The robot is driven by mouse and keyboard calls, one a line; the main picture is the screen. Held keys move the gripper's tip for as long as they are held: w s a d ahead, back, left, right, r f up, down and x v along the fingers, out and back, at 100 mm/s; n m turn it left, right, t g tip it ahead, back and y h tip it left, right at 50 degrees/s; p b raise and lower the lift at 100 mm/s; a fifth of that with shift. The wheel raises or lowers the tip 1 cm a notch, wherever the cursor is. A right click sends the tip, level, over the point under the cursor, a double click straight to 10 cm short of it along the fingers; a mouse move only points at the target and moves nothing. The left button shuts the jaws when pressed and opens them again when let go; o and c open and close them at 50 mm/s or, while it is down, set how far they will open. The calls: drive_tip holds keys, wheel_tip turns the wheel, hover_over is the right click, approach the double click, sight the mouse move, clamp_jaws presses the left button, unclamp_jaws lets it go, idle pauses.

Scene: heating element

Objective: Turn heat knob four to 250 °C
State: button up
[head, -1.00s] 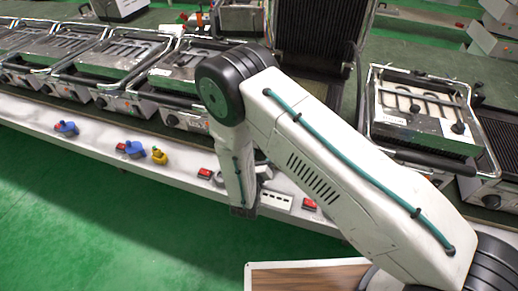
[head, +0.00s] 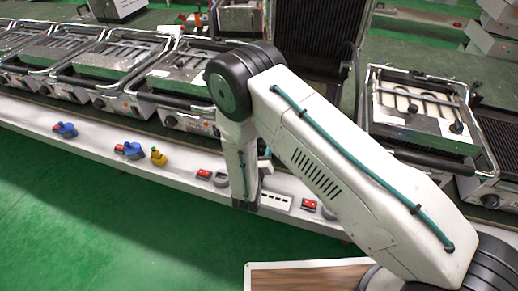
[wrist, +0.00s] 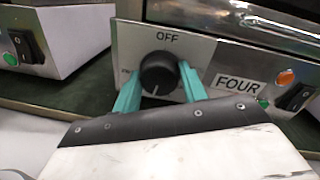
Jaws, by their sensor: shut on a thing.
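In the wrist view, heat knob four (wrist: 158,68) is a round black knob on a grey metal panel, under the printed word OFF. A light pointer mark shows near its lower edge. The FOUR label (wrist: 238,86) is to its right. My gripper (wrist: 160,84) has one teal finger on each side of the knob and is shut on it. Small print left of the knob is too blurred to read, and the fingers cover part of the dial. In the head view my arm hides the gripper and this knob.
Right of the knob are an orange light (wrist: 285,77), a green light (wrist: 263,103) and a black rocker switch (wrist: 295,97). Another appliance (wrist: 50,40) stands to the left. In the head view, several contact grills line the bench, with red buttons (head: 204,174) along its front ledge.

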drive_tip(key=m, duration=0.3)
drive_tip(key=shift+a+f+m, duration=0.1)
drive_tip(key=shift+m, duration=0.2)
drive_tip(key=o, duration=1)
drive_tip(key=shift+s+a, duration=0.1)
drive_tip(key=shift+c, duration=0.2)
drive_tip(key=shift+v, duration=3.85)
